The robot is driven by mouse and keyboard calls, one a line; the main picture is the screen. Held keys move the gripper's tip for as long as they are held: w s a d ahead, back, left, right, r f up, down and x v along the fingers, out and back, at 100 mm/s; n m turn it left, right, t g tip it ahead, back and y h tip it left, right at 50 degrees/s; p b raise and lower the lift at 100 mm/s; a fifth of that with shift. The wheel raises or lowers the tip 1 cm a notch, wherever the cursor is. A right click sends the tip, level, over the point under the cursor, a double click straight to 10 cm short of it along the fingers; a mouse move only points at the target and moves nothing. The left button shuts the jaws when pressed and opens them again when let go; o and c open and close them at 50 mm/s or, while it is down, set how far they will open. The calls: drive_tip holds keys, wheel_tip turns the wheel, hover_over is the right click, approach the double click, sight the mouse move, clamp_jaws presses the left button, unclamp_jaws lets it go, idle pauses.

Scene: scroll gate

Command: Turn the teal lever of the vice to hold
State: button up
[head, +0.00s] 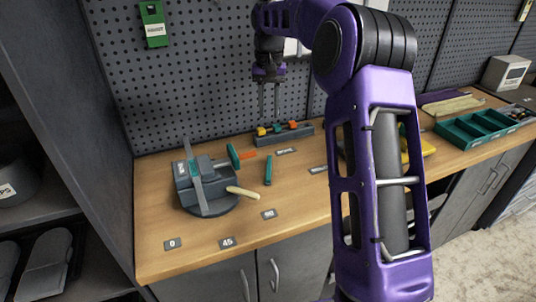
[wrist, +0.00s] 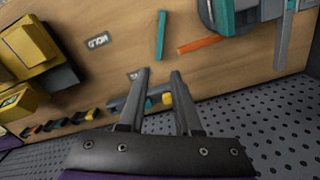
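The grey vice (head: 207,190) stands at the left of the wooden bench, with a pale handle (head: 243,192) at its front. A teal upright piece (head: 233,156) is at its right side. A separate narrow teal bar (head: 268,170) lies right of the vice, beside an orange strip (head: 248,155). I cannot tell which teal part is the lever. In the wrist view the teal bar (wrist: 161,35) and orange strip (wrist: 202,43) lie apart from my fingers. My gripper (head: 270,112) is open and empty, pointing down above the back of the bench.
A low rack with coloured blocks (head: 283,134) stands below my gripper by the pegboard (head: 200,100). Labels 0 (head: 172,244), 45 (head: 227,242) and 90 (head: 268,214) line the front. A green tray (head: 480,130) is at right. My arm hides part of the bench.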

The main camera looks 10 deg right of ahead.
sight(269, 163)
wheel_tip(269, 163, down, 17)
drive_tip(key=shift+f+b, duration=0.2)
drive_tip(key=shift+b, duration=0.55)
drive_tip(key=shift+c, duration=0.3)
clamp_jaws()
idle(0.8)
